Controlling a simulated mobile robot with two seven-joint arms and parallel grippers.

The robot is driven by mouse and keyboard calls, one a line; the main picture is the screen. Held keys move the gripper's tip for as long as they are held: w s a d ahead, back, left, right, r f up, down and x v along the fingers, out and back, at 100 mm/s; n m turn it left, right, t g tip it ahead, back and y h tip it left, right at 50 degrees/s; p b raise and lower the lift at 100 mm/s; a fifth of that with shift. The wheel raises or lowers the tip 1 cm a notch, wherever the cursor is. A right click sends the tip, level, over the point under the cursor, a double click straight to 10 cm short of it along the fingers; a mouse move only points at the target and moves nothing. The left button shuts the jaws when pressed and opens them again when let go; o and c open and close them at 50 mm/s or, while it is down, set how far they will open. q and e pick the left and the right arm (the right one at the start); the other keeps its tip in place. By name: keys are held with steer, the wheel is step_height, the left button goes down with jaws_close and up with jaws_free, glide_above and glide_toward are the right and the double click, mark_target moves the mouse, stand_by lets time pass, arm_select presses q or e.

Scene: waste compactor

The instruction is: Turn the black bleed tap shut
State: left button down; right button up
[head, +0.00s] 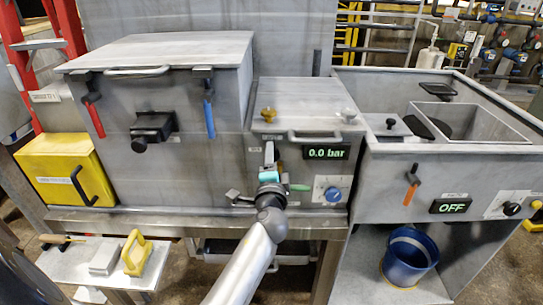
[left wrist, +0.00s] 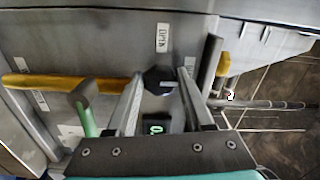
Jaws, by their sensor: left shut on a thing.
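My left gripper (head: 270,152) reaches up from the bottom middle to the front of the small grey box (head: 290,95). In the left wrist view, its two fingers (left wrist: 160,78) stand on either side of a black knob-like tap (left wrist: 158,80) and are shut on it. The tap's turn angle cannot be told. In the head view my gripper hides the tap. The display (head: 327,153) to the right of the gripper reads 0.0 bar. My right gripper is not in view.
A green-handled lever (head: 299,188) sits close right of my gripper, also seen in the left wrist view (left wrist: 85,115). A blue dial (head: 333,194) is further right. A handle bar (head: 314,136) is above. The right-hand unit's display (head: 451,206) reads OFF.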

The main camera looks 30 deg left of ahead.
arm_select(q)
steer(key=shift+r+m, duration=0.1)
steer(key=shift+m, duration=0.3)
steer(key=shift+c, duration=1.7)
jaws_free()
